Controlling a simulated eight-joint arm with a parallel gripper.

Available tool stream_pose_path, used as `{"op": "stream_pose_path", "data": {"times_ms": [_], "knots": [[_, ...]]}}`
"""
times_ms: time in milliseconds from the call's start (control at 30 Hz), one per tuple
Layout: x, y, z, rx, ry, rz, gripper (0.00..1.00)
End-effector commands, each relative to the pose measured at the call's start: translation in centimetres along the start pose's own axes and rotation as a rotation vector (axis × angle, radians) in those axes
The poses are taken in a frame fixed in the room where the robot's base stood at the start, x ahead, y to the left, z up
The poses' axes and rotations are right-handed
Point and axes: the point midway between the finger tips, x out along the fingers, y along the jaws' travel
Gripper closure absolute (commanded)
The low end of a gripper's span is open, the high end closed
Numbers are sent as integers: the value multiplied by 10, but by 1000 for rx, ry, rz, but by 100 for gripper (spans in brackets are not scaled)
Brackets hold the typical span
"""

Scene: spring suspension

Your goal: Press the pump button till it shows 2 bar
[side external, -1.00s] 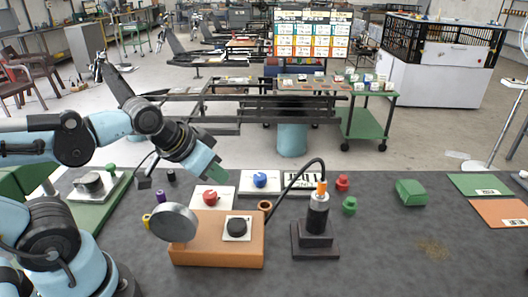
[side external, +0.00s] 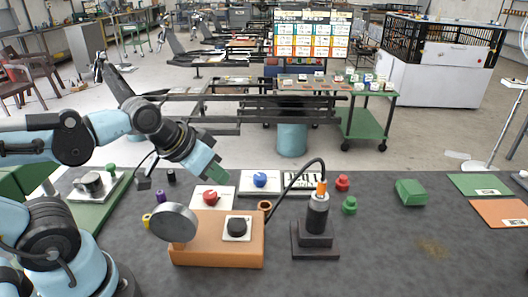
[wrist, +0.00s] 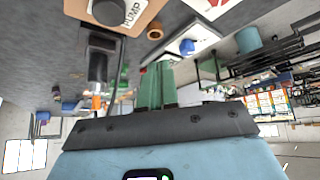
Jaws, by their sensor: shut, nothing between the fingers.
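The black pump button (side external: 237,226) sits on a white plate on top of the orange box (side external: 215,252). In the wrist view the black button (wrist: 108,11) shows at the top edge beside the label PUMP. A round grey gauge (side external: 172,222) stands at the left end of the box; no reading can be made out on it. My gripper (side external: 215,176) has green fingers and is shut and empty. It is above and behind the box, near the red button (side external: 210,197), apart from the pump button. Its fingers also show in the wrist view (wrist: 157,70).
A dark spring stand (side external: 317,215) with an orange tip stands right of the box, joined by a black hose. A blue button (side external: 260,180) is behind. Red (side external: 342,183) and green (side external: 349,205) pieces and a green block (side external: 410,192) lie right. The front right mat is clear.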

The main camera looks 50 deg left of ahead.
Motion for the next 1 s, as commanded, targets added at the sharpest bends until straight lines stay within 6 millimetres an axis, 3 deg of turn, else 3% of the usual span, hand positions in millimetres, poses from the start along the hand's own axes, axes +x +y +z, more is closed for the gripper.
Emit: {"op": "stream_pose_path", "data": {"times_ms": [500,1000], "knots": [[-32,48,-10,-288,13,361,100],[-34,52,-11,-308,18,391,100]]}}
